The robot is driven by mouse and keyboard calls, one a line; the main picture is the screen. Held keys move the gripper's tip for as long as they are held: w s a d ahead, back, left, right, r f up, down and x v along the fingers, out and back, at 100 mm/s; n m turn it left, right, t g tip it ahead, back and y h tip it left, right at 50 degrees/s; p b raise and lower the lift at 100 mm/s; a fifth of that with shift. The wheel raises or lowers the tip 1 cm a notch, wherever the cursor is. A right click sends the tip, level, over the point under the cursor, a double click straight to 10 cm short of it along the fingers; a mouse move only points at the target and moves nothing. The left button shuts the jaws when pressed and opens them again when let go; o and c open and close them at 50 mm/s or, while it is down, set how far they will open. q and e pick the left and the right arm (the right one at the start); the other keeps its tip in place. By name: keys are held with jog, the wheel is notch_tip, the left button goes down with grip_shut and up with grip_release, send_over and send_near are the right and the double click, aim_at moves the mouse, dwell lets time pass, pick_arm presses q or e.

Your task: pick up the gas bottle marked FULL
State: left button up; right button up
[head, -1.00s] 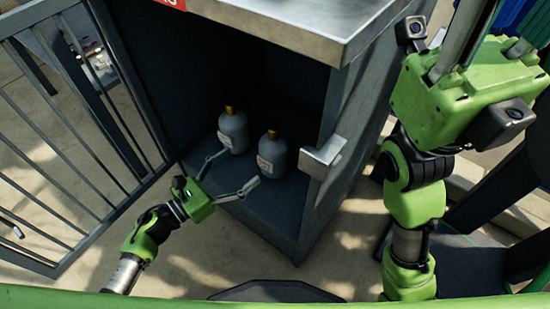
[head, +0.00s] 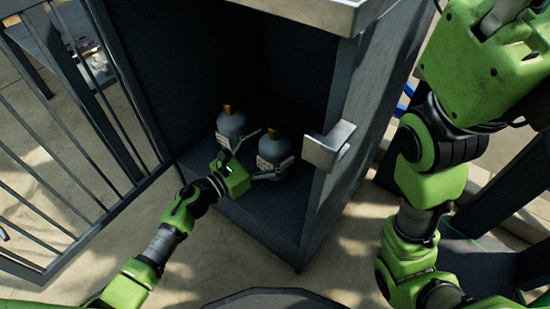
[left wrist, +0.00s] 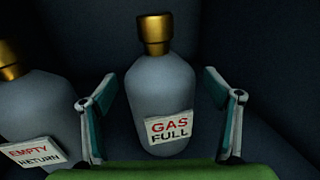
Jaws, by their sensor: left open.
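The gas bottle marked FULL (left wrist: 162,100) is a grey cylinder with a brass cap and a white label. It stands upright in the middle of the left wrist view. In the head view it is the right-hand bottle (head: 275,148) inside the open cabinet. My left gripper (head: 268,152) is open at this bottle, with one finger on each side of it in the left wrist view (left wrist: 160,85). I cannot tell whether the fingers touch it. My right gripper's green body (head: 490,65) shows at the upper right, its fingertips out of frame.
A similar bottle marked EMPTY RETURN (left wrist: 35,105) stands close on the left, by my left finger. The dark cabinet (head: 310,200) encloses both bottles, with a metal latch (head: 327,147) on its right edge. A barred door (head: 75,150) stands open at the left.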

pick_arm(q)
jog(key=shift+w+d, duration=0.45)
jog(key=c, duration=1.7)
jog(key=shift+r, duration=0.2)
jog(key=shift+c, duration=1.4)
